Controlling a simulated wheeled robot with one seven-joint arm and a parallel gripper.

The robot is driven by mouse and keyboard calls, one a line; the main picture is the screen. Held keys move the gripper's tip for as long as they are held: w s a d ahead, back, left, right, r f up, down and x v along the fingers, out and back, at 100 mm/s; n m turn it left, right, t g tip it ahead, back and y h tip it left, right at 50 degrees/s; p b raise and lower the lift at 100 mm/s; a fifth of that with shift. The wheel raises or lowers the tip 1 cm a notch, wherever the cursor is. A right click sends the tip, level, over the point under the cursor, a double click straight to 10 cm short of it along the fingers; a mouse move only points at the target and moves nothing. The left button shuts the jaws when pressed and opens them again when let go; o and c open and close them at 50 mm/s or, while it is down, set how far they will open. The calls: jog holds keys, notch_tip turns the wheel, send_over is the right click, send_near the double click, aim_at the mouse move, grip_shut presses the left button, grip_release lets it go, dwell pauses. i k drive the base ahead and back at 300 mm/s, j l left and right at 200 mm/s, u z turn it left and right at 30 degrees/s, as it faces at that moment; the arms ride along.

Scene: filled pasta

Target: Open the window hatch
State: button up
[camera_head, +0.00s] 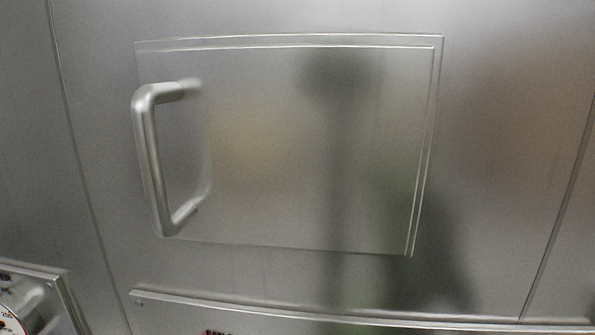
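The window hatch (300,150) is a flat brushed-metal panel set in a metal wall, and it fills the middle of the head view. It looks shut, lying flush with the wall around it. Its handle (150,160) is a thick metal bar, bent at both ends, that stands upright at the hatch's left edge. Nothing is touching the handle. A double seam runs along the hatch's top and right edges. My gripper is not in view.
The metal wall (510,130) around the hatch is smooth and bare. A metal-framed unit with a round dial (12,320) is at the lower left. Blurred dark and green reflections show on the metal.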

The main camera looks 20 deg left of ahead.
aim_at(304, 146)
jog(key=u, duration=1.65)
